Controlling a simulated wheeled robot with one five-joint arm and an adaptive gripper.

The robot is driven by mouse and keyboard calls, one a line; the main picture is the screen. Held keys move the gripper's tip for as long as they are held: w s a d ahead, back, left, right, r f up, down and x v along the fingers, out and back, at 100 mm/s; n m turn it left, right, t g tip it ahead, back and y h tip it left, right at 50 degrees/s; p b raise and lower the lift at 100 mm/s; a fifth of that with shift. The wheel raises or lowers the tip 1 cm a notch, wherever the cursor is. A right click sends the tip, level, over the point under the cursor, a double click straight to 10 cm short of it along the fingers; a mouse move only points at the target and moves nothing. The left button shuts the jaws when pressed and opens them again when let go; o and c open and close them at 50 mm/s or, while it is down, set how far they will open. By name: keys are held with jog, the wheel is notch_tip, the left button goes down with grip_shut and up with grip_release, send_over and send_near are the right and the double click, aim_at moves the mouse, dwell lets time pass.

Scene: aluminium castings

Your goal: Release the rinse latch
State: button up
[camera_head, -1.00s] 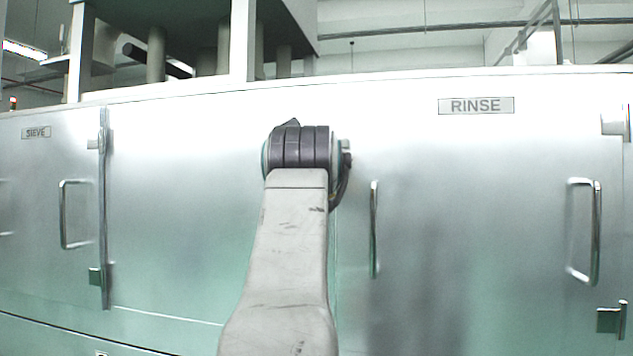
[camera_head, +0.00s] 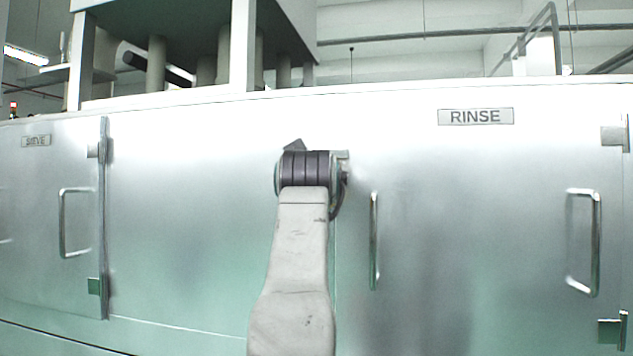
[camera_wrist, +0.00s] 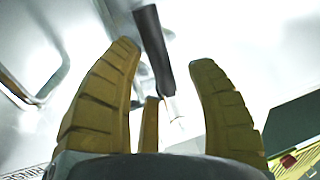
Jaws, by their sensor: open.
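A RINSE label (camera_head: 475,116) is on the pale metal panel at the right of the head view. Beneath it is a door with a bar handle (camera_head: 374,240) on its left and another (camera_head: 582,242) on its right. In the wrist view, my gripper (camera_wrist: 165,52) is open, its yellow ridged fingers spread. A dark lever-like grip (camera_wrist: 152,48) with a pale stem shows between the fingers, apart from both in the picture. It may be the rinse latch; I cannot tell whether anything touches it. My arm hides my gripper and this lever in the head view.
A SIEVE label (camera_head: 36,141) marks a door at the left with its own bar handle (camera_head: 75,222). A bent metal handle (camera_wrist: 42,70) is left of my fingers in the wrist view. A dark green block (camera_wrist: 300,122) is at the right.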

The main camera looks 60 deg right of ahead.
grip_shut()
dwell(0.3)
